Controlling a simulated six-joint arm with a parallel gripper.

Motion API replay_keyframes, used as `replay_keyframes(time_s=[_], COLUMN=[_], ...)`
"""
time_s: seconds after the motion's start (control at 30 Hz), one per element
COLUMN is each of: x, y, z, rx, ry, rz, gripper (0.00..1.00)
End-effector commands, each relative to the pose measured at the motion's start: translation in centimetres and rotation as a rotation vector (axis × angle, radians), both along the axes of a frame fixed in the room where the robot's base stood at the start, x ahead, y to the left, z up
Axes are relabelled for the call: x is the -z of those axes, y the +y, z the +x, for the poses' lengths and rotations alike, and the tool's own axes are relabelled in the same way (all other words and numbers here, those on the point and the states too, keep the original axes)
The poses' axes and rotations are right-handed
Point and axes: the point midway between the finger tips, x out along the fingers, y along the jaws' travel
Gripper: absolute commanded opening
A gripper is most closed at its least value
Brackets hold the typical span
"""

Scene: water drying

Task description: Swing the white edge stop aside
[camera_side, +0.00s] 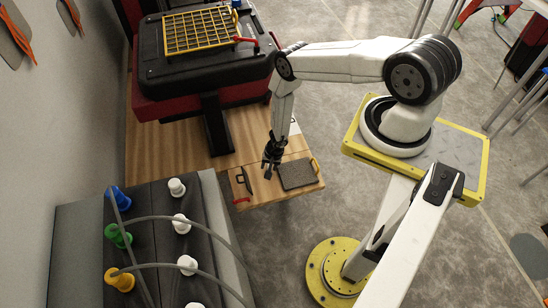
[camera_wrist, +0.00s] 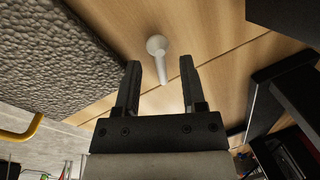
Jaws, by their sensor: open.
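A white piece with a round head and a short tapered shaft (camera_wrist: 158,50), which looks like the edge stop, lies on or stands from the light wood board (camera_wrist: 215,75). In the wrist view it shows between the fingertips of my gripper (camera_wrist: 160,70), its shaft pointing down towards the palm. My gripper is open, with one black finger on each side of it in the picture. I cannot tell whether they touch. In the side view my gripper (camera_side: 271,163) hangs over the wood board; the white piece cannot be made out there.
A black handle (camera_side: 243,180) and a red piece (camera_side: 241,201) are at left. A black post (camera_side: 217,125) stands behind.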

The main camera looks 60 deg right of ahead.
Motion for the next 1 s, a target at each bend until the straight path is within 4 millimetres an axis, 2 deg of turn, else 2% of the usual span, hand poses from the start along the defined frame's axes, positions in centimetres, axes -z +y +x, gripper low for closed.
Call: replay_keyframes(time_s=[0.07, 0.1, 0.23, 0.27, 0.67, 1.0], x=[0.0, -0.01, -0.01, -0.02, -0.03, -0.04], y=[0.0, -0.01, 0.0, -0.01, 0.01, 0.17], z=[0.01, 0.01, 0.02, 0.01, 0.07, 0.38], rx=[0.0, 0.0, 0.0, 0.0, 0.014, 0.116], ry=[0.0, 0.0, 0.0, 0.0, 0.0, -0.001], rz=[0.0, 0.0, 0.0, 0.0, 0.0, -0.001], gripper=[0.53, 0.46, 0.05, 0.0, 0.0, 0.0])
